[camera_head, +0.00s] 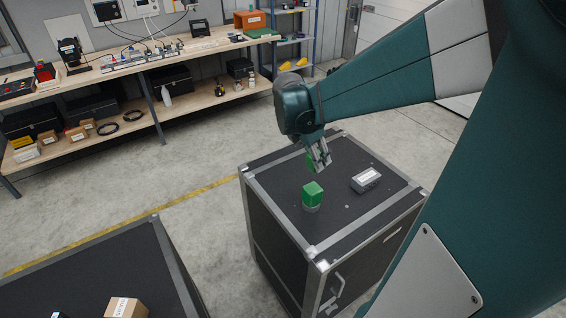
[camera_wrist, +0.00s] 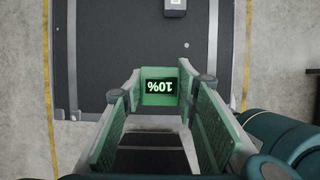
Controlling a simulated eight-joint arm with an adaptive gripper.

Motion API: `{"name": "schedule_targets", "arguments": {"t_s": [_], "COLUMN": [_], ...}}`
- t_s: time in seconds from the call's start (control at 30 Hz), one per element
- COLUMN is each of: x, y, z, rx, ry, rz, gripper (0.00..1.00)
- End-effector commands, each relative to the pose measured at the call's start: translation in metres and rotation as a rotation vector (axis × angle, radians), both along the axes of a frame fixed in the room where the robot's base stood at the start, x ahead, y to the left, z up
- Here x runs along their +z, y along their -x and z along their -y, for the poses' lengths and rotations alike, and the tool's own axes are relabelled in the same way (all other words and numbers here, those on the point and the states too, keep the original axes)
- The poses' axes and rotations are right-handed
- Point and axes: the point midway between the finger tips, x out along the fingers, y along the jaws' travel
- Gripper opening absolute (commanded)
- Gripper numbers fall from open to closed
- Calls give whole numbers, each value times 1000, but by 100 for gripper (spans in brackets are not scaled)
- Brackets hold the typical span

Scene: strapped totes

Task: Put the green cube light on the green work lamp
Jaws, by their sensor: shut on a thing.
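My gripper (camera_head: 322,163) is shut on a small green block with a lit "10%" display, the green cube light (camera_wrist: 160,87). In the wrist view it sits between the fingertips, and the display reads upside down. In the head view only a green patch shows by the fingers, which point down. The green work lamp (camera_head: 313,194) appears to be the green block on a pale round base, standing upright on the black case (camera_head: 334,222). My gripper is above the case top, apart from this block. The wrist view does not show the lamp.
A grey box with a white label (camera_head: 366,180) lies right of the lamp on the case, and also shows in the wrist view (camera_wrist: 175,8). A second black case (camera_head: 105,268) holds a cardboard box (camera_head: 126,308). A loaded workbench (camera_head: 130,72) stands behind.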

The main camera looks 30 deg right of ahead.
Motion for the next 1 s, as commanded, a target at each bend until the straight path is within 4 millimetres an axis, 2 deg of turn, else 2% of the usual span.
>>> {"name": "schedule_targets", "arguments": {"t_s": [0.23, 0.63, 1.0], "x": [-10, -53, -58], "y": [0, 0, 0], "z": [0, 0, 0], "rx": [0, 0, 0], "ry": [0, 0, 0], "rz": [0, 0, 0], "gripper": [14, 14, 14]}}
